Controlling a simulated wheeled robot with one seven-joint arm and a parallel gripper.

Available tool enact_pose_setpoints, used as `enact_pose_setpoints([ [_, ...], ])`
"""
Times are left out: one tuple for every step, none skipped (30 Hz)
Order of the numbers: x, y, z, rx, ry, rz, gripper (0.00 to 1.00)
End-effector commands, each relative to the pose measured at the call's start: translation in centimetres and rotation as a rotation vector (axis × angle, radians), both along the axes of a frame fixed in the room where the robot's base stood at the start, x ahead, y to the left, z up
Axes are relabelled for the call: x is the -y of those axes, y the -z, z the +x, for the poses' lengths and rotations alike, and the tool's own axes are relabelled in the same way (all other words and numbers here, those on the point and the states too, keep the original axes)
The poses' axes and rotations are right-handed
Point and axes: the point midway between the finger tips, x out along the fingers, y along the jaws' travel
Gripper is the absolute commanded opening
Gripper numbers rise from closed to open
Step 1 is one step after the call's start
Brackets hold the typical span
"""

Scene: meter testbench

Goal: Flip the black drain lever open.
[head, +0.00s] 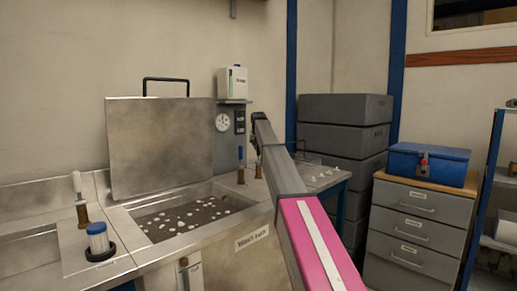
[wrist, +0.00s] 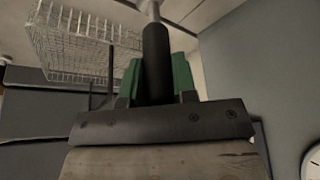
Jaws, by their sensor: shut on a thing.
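In the wrist view, my gripper (wrist: 157,82) has its green fingers on either side of a black cylindrical grip, the black drain lever (wrist: 155,45). The fingers are shut on it. A pale metal rod runs on from the grip's end at the top of the picture. The grip's lower end is hidden behind the dark gripper body. In the head view, my arm reaches to the back right of the steel bath (head: 120,215). My fingers and the black lever cannot be made out clearly there.
A blue-handled lever (head: 241,160) stands left of my arm. A round gauge (head: 222,121) is on the wall behind, with a white box (head: 232,83) above. The bath's lid (head: 160,145) stands upright. A wire basket (wrist: 82,40) shows in the wrist view. Grey crates (head: 345,108) stand right.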

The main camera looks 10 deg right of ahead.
Motion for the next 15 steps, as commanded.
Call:
enact_pose_setpoints([
  [0.1,0.0,-0.1,0.005,0.001,0.003,0.0],
  [0.1,0.0,-0.2,0.008,0.0,0.006,0.0],
  [0.1,0.0,-0.3,0.015,0.001,0.011,0.0],
  [0.2,0.0,-0.4,0.022,0.001,0.016,0.0],
  [0.3,0.0,-0.5,0.03,0.001,0.022,0.0],
  [0.4,0.1,-0.7,0.042,0.001,0.03,0.0],
  [0.5,0.1,-0.8,0.053,0.001,0.038,0.0],
  [0.6,0.1,-0.9,0.066,0.001,0.048,0.0],
  [0.7,0.1,-1.2,0.084,0.002,0.061,0.0],
  [0.8,0.1,-1.4,0.101,0.002,0.072,0.0],
  [0.9,0.1,-1.6,0.117,0.002,0.085,0.0],
  [1.1,0.2,-1.8,0.141,0.002,0.102,0.0],
  [1.2,0.2,-2.0,0.161,0.002,0.118,0.0],
  [1.3,0.3,-2.2,0.181,0.002,0.132,0.0],
  [1.6,0.4,-2.5,0.21,0.003,0.153,0.0],
])
